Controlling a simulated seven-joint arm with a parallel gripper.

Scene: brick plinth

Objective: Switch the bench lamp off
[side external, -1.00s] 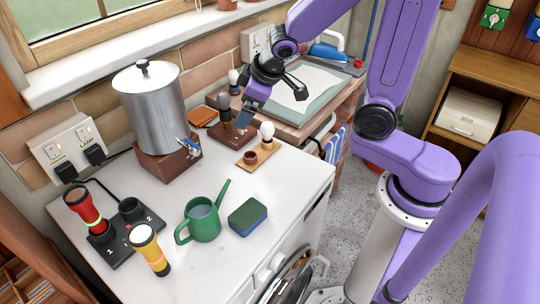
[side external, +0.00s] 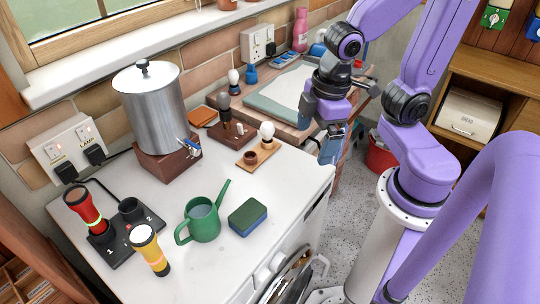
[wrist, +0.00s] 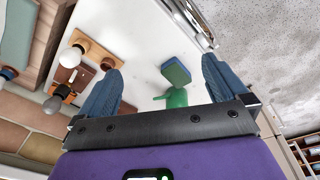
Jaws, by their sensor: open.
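A white double socket plate (side external: 62,142) is on the brick wall at the left in the side view. Its right switch (side external: 86,132) carries the label LAMP; the left label is too small to read. Both switches show a red light, and a black plug sits below each. No lamp is clearly identifiable; a white bulb-shaped top (side external: 267,131) stands on a small wooden board, and it also shows in the wrist view (wrist: 73,56). My gripper (side external: 331,150) is open and empty at the worktop's right edge, far from the plate; its fingers also show in the wrist view (wrist: 160,85).
A steel urn (side external: 152,105) on a brown block stands between my gripper and the plate. Another socket (side external: 258,42) is at the back.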

